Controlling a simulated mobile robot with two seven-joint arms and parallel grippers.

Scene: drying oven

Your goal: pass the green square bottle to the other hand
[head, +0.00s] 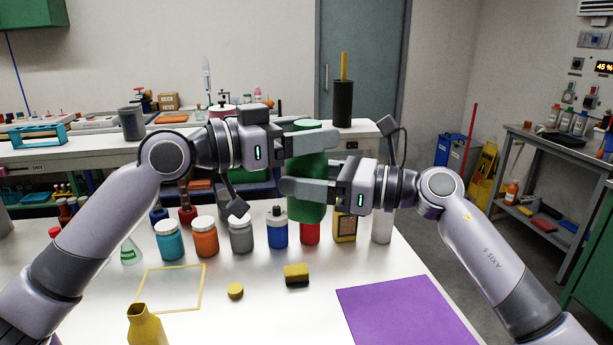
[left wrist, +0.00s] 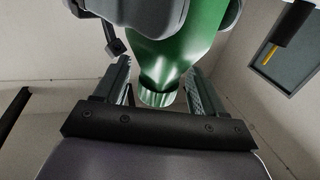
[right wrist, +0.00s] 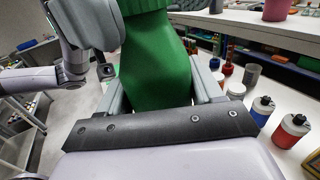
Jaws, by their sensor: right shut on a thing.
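The green square bottle (head: 308,212) is held in the air above the table in the head view, roughly upright. My right gripper (head: 289,177) is shut on its body; the right wrist view shows the green body (right wrist: 155,75) between the fingers. My left gripper (head: 322,134) is at the bottle's upper part, above the right gripper. In the left wrist view the bottle's green cap (left wrist: 157,97) lies between the left fingers, with gaps on both sides, so the left gripper looks open around it. The grippers hide parts of the bottle.
On the white table (head: 225,320) stand a row of jars and bottles, including an orange jar (head: 205,240) and a blue bottle (head: 278,232), below the grippers. A yellow-black sponge (head: 297,275), a purple mat (head: 405,312) and a yellow bottle (head: 146,328) are nearer.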

